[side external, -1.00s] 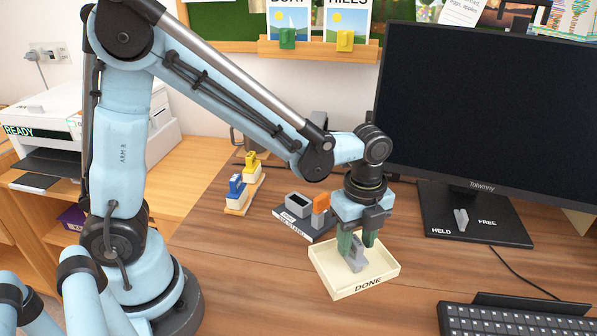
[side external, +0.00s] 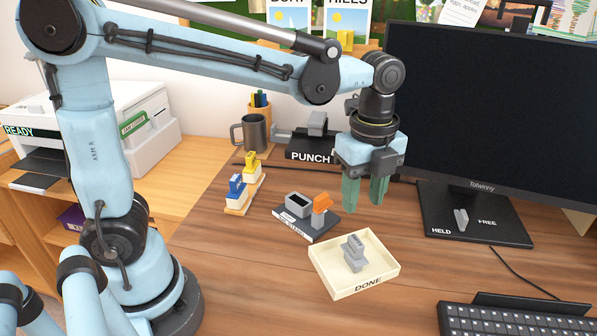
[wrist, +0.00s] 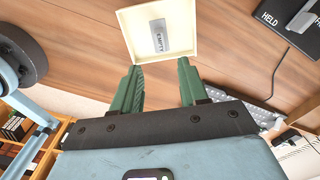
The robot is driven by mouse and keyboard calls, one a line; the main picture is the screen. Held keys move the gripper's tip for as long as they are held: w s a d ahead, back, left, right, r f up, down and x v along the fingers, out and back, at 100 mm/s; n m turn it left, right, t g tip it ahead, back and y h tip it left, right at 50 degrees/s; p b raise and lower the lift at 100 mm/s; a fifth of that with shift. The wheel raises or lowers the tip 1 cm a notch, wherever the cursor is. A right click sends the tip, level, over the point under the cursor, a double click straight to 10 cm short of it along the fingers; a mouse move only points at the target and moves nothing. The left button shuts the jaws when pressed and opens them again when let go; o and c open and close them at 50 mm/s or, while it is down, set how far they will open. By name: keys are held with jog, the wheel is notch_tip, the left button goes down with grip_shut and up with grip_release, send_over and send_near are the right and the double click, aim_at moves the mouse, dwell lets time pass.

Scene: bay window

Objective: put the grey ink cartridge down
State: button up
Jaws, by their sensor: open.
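In the wrist view the cartridge (wrist: 152,37) shows a pale label reading EMPTY, inside the tray (wrist: 190,14). My gripper (side external: 364,206) has green fingers, apart and empty. It is above and behind the tray in the side view. In the wrist view both fingertips of my gripper (wrist: 160,70) point towards the tray with a clear gap between them.
A dark stand (side external: 309,232) with a grey block and an orange piece is left of the tray. Behind are a punch (side external: 312,146) and a mug (side external: 250,133). The monitor (side external: 490,110) rises at the right, the keyboard (side external: 520,322) in front.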

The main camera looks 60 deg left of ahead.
jog(key=s+a+n+t, duration=0.3)
jog(key=a+n, duration=0.2)
jog(key=n, duration=0.5)
jog(key=s+a+f+n+t, duration=0.1)
jog(key=s+a+n+t, duration=0.2)
jog(key=n, duration=0.7)
jog(key=shift+a+f+t, duration=0.15)
jog(key=shift+a+t, duration=0.45)
jog(key=shift+a, duration=0.25)
